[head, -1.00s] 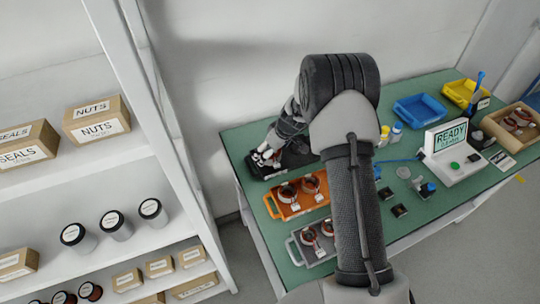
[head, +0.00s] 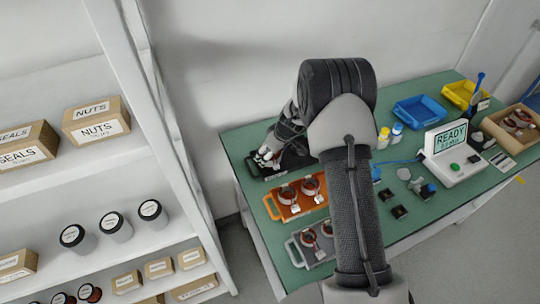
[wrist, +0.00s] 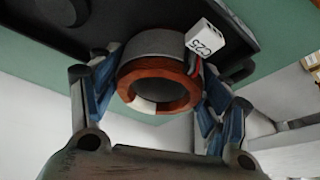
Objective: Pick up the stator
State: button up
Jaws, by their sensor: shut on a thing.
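A stator (wrist: 150,47) with a grey ring, copper-coloured windings and a white connector marked C25 (wrist: 206,42) fills the middle of the wrist view. My gripper (wrist: 160,80) is shut on it, with blue-padded fingers on both sides of the ring. A black tray (wrist: 130,14) lies behind the stator. In the head view my gripper (head: 267,156) is over the black tray (head: 292,169) at the left end of the green table, and the held stator is mostly hidden there. I cannot tell whether it is clear of the tray.
An orange tray (head: 274,208) and a grey tray (head: 297,254), each with stators, stand in front. Blue (head: 420,111) and yellow (head: 465,95) bins, a READY display (head: 448,140) and a cardboard box (head: 497,127) are to the right. White shelving (head: 165,130) stands left.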

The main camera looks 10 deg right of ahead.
jog(key=c, duration=0.8)
jog(key=shift+w+r, duration=0.1)
jog(key=shift+c, duration=0.3)
